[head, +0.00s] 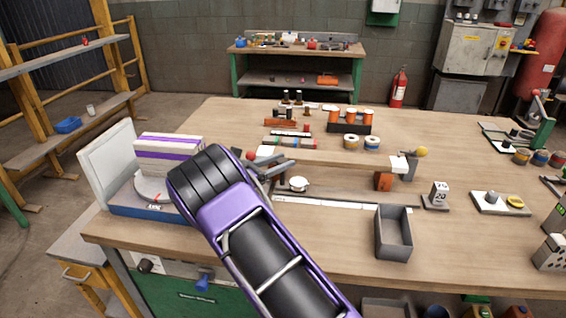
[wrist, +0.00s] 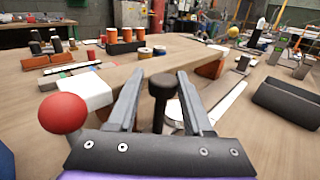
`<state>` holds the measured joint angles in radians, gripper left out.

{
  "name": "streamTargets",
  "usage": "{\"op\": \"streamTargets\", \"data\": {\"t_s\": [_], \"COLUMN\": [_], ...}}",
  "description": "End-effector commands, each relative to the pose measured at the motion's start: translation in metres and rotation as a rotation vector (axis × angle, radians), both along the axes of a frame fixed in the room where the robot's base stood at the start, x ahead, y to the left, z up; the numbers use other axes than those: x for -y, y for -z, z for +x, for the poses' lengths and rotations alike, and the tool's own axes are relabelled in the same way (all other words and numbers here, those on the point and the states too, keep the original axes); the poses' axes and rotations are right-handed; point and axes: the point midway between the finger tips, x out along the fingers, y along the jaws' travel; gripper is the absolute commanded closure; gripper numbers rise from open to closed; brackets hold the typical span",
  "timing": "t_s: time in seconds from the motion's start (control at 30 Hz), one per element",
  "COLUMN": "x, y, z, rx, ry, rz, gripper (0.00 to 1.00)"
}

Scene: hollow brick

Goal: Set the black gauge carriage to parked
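My gripper (wrist: 160,75) is open in the wrist view, its two grey fingers apart. A black knob on a stem (wrist: 161,90), which looks like part of the gauge carriage, stands between the fingers with a gap on each side. The carriage's lower part is hidden by my gripper. In the head view my gripper (head: 276,171) is at the left end of the gauge, and my arm hides much there. A white disc (head: 298,184) lies just right of the fingers. A pale scale strip (head: 330,202) runs along the front. I cannot read a parked mark.
A red ball (wrist: 63,113) and white block (wrist: 86,93) are close to my gripper's left. A wooden bar (wrist: 140,76) runs beyond the fingers to an orange block (wrist: 211,67). A yellow ball (head: 421,152) stands right. A grey open bin (head: 394,234) sits in front.

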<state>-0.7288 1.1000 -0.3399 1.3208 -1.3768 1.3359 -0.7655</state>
Motion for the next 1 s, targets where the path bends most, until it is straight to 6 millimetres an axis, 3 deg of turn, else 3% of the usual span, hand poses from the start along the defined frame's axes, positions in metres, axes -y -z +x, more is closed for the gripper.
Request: {"op": "streamTargets", "data": {"t_s": [0.03,0.1,0.53,0.67,1.0], "x": [-0.001,-0.001,-0.007,-0.027,-0.096], "y": [0.000,0.000,-0.001,-0.001,-0.001], "z": [0.000,0.000,-0.005,-0.018,-0.064], "rx": [0.000,0.001,0.001,0.001,0.002], "ry": [-0.002,-0.001,0.001,-0.002,-0.002], "rz": [0.001,0.001,0.001,-0.001,0.000], "gripper": [0.41,0.29,0.29,0.29,0.29]}}
